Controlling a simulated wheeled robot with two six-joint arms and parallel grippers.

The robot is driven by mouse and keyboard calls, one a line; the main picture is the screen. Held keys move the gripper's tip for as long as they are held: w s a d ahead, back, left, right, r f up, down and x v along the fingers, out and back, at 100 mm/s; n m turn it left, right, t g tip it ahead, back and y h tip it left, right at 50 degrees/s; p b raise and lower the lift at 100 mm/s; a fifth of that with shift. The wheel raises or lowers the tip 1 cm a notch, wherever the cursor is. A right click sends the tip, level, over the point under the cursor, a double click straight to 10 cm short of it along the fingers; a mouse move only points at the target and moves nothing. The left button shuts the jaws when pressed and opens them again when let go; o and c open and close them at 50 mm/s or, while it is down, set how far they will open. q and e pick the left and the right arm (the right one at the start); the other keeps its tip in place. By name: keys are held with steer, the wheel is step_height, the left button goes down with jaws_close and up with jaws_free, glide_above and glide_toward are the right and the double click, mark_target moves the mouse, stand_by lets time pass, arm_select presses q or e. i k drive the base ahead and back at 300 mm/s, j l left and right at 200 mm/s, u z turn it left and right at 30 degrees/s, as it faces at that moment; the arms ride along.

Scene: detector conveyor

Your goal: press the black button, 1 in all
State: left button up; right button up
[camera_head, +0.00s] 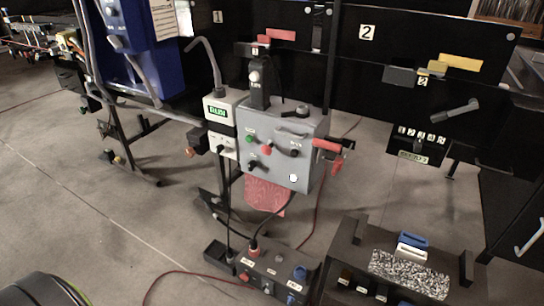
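A grey control box (308,130) stands near the middle of the view, with small controls on its front face. A dark round control (294,153) at the right of that face looks like a black button. Another dark control (253,165) sits at the lower left and looks like a knob or switch. A green button (250,139), a red button (266,150) and a white round spot (293,177) are on the same face. The labels are too small to read. Neither of my grippers shows, and nothing touches the box face.
A red clamp (328,145) sticks out at the box's right side. A white box (222,115) with a bent grey tube adjoins its left. A low grey box (275,272) with cables and a black tray stand (352,264) stand in front. Grey floor (110,225) is open at left.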

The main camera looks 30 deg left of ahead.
mark_target(294, 152)
steer(key=i+j, duration=0.15)
steer(key=j, duration=0.25)
steer(key=i+j, duration=0.1)
steer(key=j, duration=0.25)
steer(key=i+j, duration=0.15)
steer(key=j, duration=0.25)
steer(key=i+j, duration=0.1)
steer(key=j, duration=0.3)
steer(key=i+j, duration=0.15)
steer(key=j, duration=0.25)
steer(key=i+j, duration=0.1)
steer(key=j, duration=0.25)
